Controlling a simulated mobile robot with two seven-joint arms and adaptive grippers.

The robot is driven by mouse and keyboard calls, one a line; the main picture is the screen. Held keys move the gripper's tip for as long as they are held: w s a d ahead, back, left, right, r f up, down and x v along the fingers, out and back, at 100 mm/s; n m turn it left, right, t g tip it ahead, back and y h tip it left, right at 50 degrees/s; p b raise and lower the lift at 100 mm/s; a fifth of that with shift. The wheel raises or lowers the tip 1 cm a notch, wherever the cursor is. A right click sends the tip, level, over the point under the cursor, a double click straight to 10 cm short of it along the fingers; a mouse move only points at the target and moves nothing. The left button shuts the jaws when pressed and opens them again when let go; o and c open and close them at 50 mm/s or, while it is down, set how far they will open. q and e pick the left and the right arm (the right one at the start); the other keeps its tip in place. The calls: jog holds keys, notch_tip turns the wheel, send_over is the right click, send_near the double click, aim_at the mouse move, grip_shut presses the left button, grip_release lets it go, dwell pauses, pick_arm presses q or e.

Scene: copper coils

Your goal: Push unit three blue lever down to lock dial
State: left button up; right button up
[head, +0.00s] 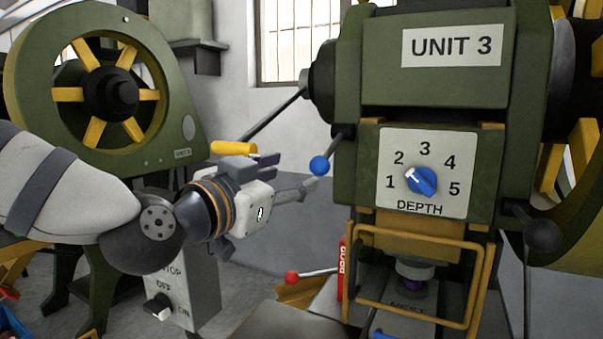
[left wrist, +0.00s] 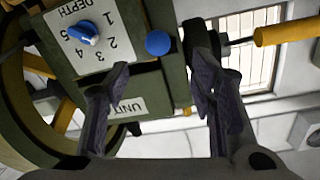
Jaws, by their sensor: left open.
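Unit three (head: 455,46) is a green press with a white depth plate and a blue dial (head: 421,181), whose pointer faces up-left, towards the 1 and 2 side. The blue lever (head: 319,166) ends in a blue ball at the left side of the press. My left gripper (head: 303,188) is open just left of and slightly below the ball. In the left wrist view the blue ball (left wrist: 158,42) shows between the spread fingers (left wrist: 160,62), near the tips; I cannot tell whether they touch it. The right gripper is not in view.
A yellow-handled bar (head: 234,148) passes behind my left wrist. A red-ball lever (head: 292,278) and a red prop (head: 342,270) are lower down. A yellow guard frame (head: 412,238) fronts the press. A black-ball lever (head: 542,235) is at right. A switch box (head: 185,290) stands below my arm.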

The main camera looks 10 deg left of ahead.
aim_at(315, 171)
pick_arm(q)
jog(key=x, duration=0.6)
jog(key=b+x, duration=0.1)
jog(key=x, duration=0.2)
jog(key=shift+w+d+f, duration=0.2)
jog(key=shift+w+f, duration=0.05)
jog(key=shift+f, duration=0.1)
jog(key=shift+w+d+r, duration=0.1)
jog(key=shift+w+d, duration=0.1)
jog(key=shift+w, duration=0.25)
grip_shut()
